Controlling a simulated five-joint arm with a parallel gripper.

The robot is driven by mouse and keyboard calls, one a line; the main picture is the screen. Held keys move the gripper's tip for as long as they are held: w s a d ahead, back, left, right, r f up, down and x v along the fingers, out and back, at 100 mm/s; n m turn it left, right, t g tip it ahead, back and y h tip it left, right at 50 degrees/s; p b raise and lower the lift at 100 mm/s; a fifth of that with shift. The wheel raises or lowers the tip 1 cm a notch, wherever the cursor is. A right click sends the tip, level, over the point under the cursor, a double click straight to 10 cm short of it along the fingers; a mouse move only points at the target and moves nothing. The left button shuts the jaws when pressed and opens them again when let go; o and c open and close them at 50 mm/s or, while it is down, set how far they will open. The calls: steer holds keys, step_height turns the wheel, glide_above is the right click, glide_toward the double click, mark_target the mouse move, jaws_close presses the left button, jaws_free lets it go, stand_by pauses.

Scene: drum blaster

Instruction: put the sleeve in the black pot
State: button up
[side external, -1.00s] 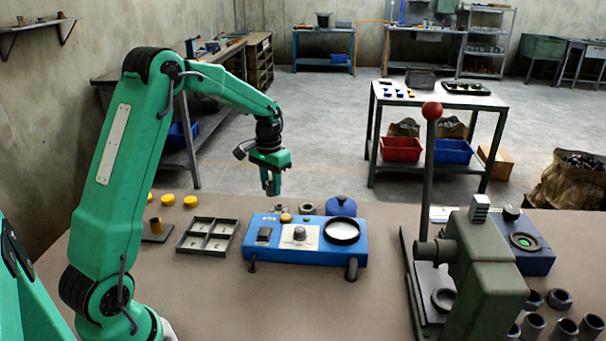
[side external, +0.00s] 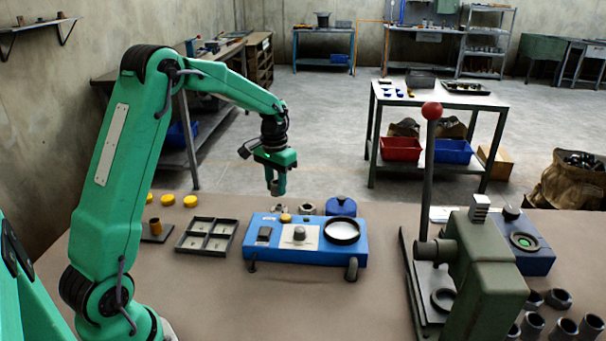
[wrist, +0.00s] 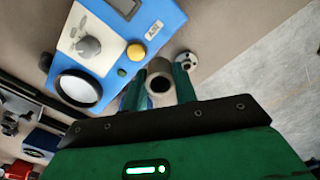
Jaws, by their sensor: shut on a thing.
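My gripper (side external: 277,186) hangs above the back edge of the bench, behind the blue panel box. It is shut on a grey hollow sleeve, which shows between the green fingers (wrist: 160,84) in the wrist view. The sleeve (wrist: 160,76) has its open end towards the camera. In the side view the sleeve is small and partly hidden by the fingers. I cannot tell for certain which thing is the black pot. A dark ring-shaped piece (side external: 443,299) lies on the base of the press, and several dark cylinders (side external: 532,325) stand at the lower right.
The blue panel box (side external: 305,245) with knob and dial is below the gripper. Small grey collars (side external: 307,208) and a blue round pot (side external: 341,206) stand behind it. A divided tray (side external: 207,236) is left. A green press (side external: 485,270) with a red-ball lever stands right.

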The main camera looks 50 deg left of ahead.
steer(key=w+d+r, duration=0.1)
steer(key=d+r, duration=0.2)
steer(key=d, duration=1.1)
steer(key=d+r, duration=0.3)
steer(key=d, duration=1.1)
glide_above(342, 232)
step_height(342, 232, down, 7)
steer(key=shift+f, duration=2.2)
steer(key=shift+f, duration=0.1)
steer(key=o, duration=1)
steer(key=shift+o, duration=0.2)
